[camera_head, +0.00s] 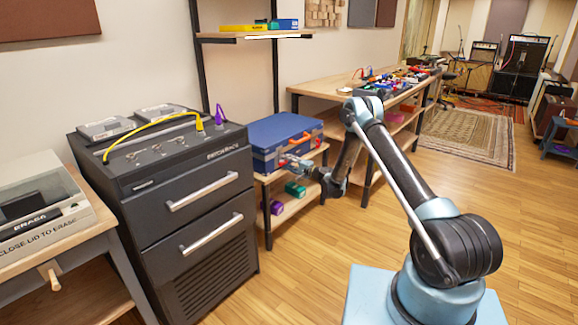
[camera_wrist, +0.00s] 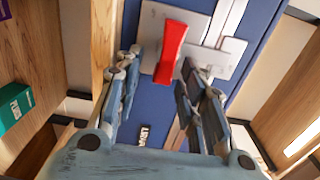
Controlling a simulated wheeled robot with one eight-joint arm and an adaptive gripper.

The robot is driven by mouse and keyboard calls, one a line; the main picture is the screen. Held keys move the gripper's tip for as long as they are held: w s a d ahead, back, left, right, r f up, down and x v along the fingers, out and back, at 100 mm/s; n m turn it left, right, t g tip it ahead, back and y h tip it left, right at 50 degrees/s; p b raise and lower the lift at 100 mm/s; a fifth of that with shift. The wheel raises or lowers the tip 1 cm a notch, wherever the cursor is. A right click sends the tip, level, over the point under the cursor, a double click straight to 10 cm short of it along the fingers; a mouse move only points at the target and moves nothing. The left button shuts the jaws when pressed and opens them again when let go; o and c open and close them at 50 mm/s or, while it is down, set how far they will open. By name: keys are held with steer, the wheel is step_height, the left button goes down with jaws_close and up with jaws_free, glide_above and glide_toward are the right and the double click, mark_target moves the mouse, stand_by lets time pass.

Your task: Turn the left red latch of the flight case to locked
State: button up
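The blue flight case (camera_head: 283,132) sits on a wooden shelf unit beside the black drawer cabinet. In the wrist view a red latch (camera_wrist: 171,52) stands on a silver plate (camera_wrist: 212,52) on the case's blue face (camera_wrist: 165,120). The latch is long in the picture's up-down direction and leans slightly, its lower end toward the left. My gripper (camera_wrist: 160,62) is open, with one finger on each side of the latch's lower part. I cannot tell whether either finger touches it. In the head view my gripper (camera_head: 294,162) is at the case's front, partly covering that face.
The black cabinet (camera_head: 185,190) with a yellow cable (camera_head: 150,133) on top stands close to the left. A purple box (camera_head: 272,207) and a green box (camera_head: 295,189) lie on the lower shelf. The floor (camera_head: 300,265) in front is clear.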

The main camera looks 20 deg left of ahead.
steer(key=v, duration=1.2)
steer(key=shift+w, duration=0.15)
